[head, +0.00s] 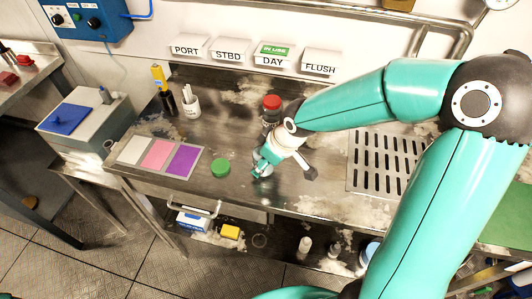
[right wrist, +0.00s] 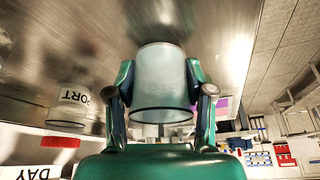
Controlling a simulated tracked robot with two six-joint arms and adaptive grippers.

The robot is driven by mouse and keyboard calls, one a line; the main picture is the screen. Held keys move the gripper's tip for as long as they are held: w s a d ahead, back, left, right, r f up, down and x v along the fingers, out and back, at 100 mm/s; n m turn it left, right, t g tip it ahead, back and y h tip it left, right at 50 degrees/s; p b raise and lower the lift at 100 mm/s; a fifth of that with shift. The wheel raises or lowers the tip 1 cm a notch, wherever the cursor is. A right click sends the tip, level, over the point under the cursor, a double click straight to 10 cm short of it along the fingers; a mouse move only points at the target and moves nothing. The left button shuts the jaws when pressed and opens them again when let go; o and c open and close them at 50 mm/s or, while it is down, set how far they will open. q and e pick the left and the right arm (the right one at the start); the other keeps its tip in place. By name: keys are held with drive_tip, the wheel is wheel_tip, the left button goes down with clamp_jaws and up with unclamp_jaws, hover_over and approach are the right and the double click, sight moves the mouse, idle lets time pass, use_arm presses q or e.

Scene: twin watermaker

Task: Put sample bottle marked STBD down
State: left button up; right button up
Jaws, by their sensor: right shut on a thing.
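My right gripper (head: 264,166) is over the steel bench, right of a loose green cap (head: 220,168). In the right wrist view the right gripper (right wrist: 162,88) is shut on a clear, cylindrical sample bottle (right wrist: 162,80), with one finger on each side. No marking shows on the held bottle, so I cannot read STBD on it. Its end lies close to the bench surface in that view; I cannot tell whether they touch. A red-capped bottle (head: 271,103) stands just behind the gripper. A bottle marked PORT (right wrist: 72,100) shows in the right wrist view. My left gripper is not in view.
Signs PORT (head: 188,49), STBD (head: 229,56), DAY (head: 272,60) and FLUSH (head: 319,68) line the back. White, pink and purple cards (head: 158,156) lie left. A slotted drain (head: 376,162) is right.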

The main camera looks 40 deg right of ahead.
drive_tip(key=shift+f, duration=0.5)
drive_tip(key=o, duration=0.8)
drive_tip(key=shift+f, duration=0.1)
drive_tip(key=o, duration=0.5)
drive_tip(key=shift+c, duration=0.2)
drive_tip(key=shift+r, duration=0.35)
drive_tip(key=v, duration=1.1)
drive_tip(key=shift+s+r, duration=0.25)
drive_tip(key=shift+r, duration=0.05)
